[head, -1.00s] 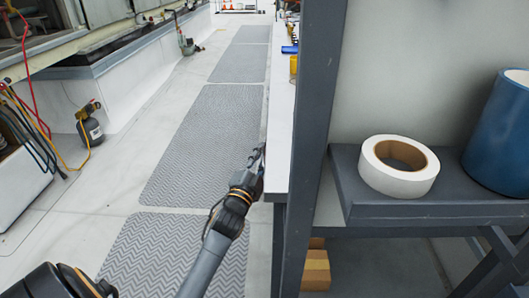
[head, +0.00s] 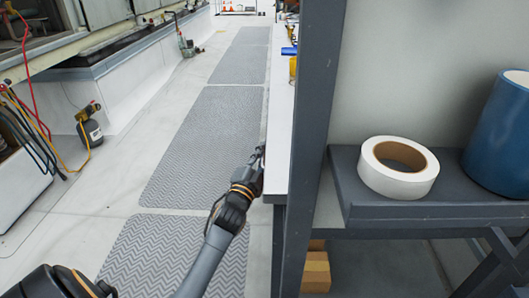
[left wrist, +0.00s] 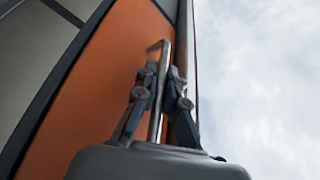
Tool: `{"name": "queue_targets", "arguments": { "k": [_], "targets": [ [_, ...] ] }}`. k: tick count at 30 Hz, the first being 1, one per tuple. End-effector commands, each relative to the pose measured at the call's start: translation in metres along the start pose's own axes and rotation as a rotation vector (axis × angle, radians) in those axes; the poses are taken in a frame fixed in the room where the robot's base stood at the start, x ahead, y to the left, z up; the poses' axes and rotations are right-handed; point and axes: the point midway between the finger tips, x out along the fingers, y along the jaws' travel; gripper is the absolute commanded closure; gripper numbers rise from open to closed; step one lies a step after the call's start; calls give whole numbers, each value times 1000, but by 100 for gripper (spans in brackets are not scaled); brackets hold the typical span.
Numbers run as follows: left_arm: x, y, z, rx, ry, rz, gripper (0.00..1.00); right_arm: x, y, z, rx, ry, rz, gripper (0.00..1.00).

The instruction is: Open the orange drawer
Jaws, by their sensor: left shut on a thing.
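The orange drawer (left wrist: 107,75) shows in the left wrist view as an orange front with a bent metal bar handle (left wrist: 164,60). My left gripper (left wrist: 164,85) has its two fingers on either side of the handle and is shut on it. In the head view my left gripper (head: 258,158) is at the left edge of the white worktop (head: 279,150), low beside it. The drawer front is hidden in the head view, and I cannot tell how far it is out. My right gripper is not in view.
A dark grey post (head: 315,130) stands close on the right. Beside it a shelf (head: 440,210) holds a white tape roll (head: 420,182) and a blue cylinder (head: 505,135). Cardboard boxes (head: 316,270) lie below. The aisle with grey mats (head: 205,145) is clear on the left.

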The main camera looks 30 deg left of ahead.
Motion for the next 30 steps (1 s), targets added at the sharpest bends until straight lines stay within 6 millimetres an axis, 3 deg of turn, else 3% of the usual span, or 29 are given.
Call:
{"name": "queue_targets", "arguments": {
  "k": [2, 8, 18, 30],
  "targets": [
    [-2, -4, 5, 3, -1, 2, 100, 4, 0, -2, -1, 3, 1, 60],
    [-13, -22, 30, 7, -4, 5, 100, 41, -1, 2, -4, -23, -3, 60],
    [-43, -72, 100, 8, -5, 5, 100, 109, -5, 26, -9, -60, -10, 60],
    [-78, -128, 180, 5, -5, 4, 100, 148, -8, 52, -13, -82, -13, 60]
  ]
}}
